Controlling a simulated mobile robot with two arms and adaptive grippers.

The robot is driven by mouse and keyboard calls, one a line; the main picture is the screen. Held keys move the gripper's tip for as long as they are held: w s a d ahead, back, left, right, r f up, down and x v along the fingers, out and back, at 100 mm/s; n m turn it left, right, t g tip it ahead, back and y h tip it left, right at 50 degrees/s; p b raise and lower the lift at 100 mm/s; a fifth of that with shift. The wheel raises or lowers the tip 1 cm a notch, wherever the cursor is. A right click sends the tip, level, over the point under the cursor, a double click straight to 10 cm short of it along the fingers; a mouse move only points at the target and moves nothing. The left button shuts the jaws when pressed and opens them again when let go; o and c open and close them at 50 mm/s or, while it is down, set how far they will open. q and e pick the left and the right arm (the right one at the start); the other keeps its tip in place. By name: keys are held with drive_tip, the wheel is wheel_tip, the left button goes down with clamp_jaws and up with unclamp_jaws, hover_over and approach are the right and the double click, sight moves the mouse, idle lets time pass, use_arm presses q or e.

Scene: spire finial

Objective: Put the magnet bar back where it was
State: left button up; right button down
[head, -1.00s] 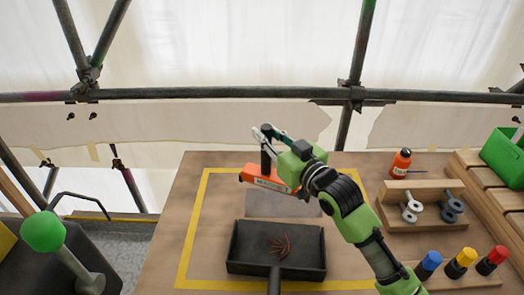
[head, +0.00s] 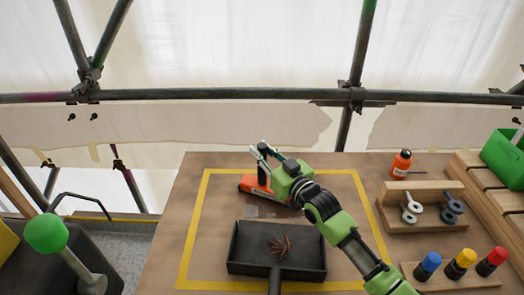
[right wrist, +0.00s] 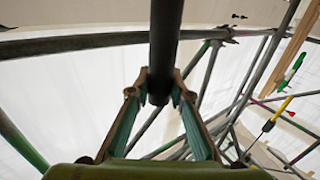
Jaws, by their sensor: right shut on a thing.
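The magnet bar (head: 252,186) is an orange bar with a dark upright post for a handle. My right gripper (head: 263,154) is shut on this post, and the bar hangs below it near the back left inside the yellow outline. I cannot tell whether the bar touches the table. In the right wrist view the dark post (right wrist: 160,85) stands between the two fingertips. The right part of the bar is hidden behind the gripper. My left gripper is not in view.
A black dustpan (head: 240,267) holding thin reddish-brown pieces sits in front of the bar. The yellow outline (head: 190,245) surrounds both on the table. To the right stand an orange bottle (head: 401,163), a wooden holder with ring-ended pieces (head: 430,190), coloured-capped bottles (head: 461,262) and a green bin (head: 504,155).

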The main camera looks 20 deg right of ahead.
drive_tip(key=c, duration=2.2)
unclamp_jaws()
drive_tip(key=shift+f, duration=0.2)
drive_tip(key=shift+c, duration=0.2)
drive_tip(key=o, duration=0.4)
drive_tip(key=shift+r, duration=0.1)
drive_tip(key=shift+r, duration=0.1)
drive_tip(key=b+v, duration=0.1)
drive_tip(key=v, duration=1.1)
drive_tip(key=shift+r, duration=0.1)
